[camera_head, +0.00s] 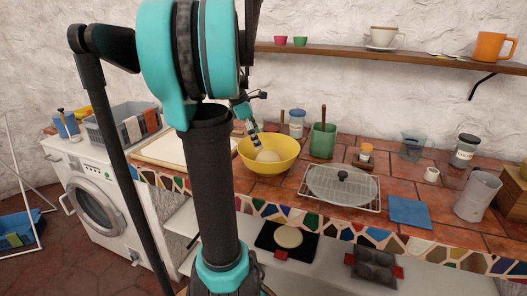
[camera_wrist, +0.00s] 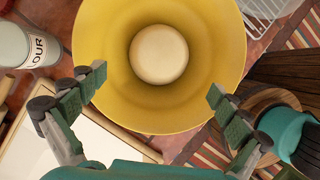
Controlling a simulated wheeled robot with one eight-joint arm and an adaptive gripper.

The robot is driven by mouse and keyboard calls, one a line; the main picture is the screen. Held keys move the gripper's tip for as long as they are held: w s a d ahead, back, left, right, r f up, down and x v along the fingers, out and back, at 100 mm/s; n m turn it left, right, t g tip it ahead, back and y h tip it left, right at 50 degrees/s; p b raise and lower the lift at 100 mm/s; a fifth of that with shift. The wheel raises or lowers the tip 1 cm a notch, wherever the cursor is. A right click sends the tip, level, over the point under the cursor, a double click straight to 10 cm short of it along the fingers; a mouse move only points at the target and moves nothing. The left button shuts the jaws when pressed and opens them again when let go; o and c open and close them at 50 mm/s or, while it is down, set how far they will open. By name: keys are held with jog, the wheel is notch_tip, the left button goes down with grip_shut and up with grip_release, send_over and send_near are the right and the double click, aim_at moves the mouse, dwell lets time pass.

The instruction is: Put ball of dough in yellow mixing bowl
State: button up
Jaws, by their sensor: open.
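The ball of dough (camera_wrist: 159,54) is pale and round and lies at the bottom of the yellow mixing bowl (camera_wrist: 112,97) in the wrist view. In the head view the dough (camera_head: 268,156) shows inside the yellow bowl (camera_head: 270,168), on the tiled counter. My gripper (camera_wrist: 157,97) is open and empty, with its fingers apart over the near side of the bowl in the wrist view. The dough lies beyond the fingertips and touches neither finger. In the head view my arm hides part of the counter, and my gripper (camera_head: 254,134) is small above the bowl.
A flour canister (camera_wrist: 38,48) stands left of the bowl in the wrist view. In the head view a green utensil pot (camera_head: 322,142) stands right of the bowl, and a wire rack with a glass lid (camera_head: 341,186) lies nearer. A pale board (camera_head: 160,150) lies left.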

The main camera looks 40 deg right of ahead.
jog(key=shift+v, duration=1.75)
